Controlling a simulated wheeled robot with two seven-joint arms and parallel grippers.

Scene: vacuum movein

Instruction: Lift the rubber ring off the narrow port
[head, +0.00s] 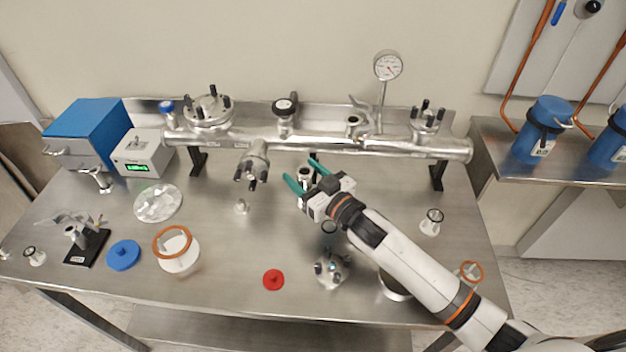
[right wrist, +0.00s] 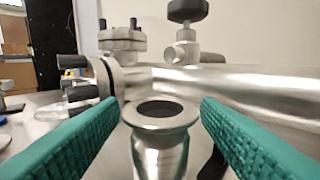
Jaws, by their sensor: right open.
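The narrow port (head: 305,174) is an upright metal stub with a round flange, standing just in front of the horizontal manifold pipe. In the right wrist view, the narrow port (right wrist: 160,141) is centred ahead, with a dark round area inside its flange rim. I cannot tell whether this dark area is the rubber ring or the bore. My right gripper (head: 306,177) is open, its green fingers on either side of the port. In the right wrist view, the right gripper's fingers (right wrist: 159,112) show gaps on both sides of the flange. My left gripper is not in view.
The manifold pipe (head: 390,147) runs across the back, with a gauge (head: 388,66) above. A red cap (head: 273,280), blue disc (head: 123,255) and orange-ringed white container (head: 178,256) lie at the front. A small valved fitting (head: 331,270) stands near my right arm.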

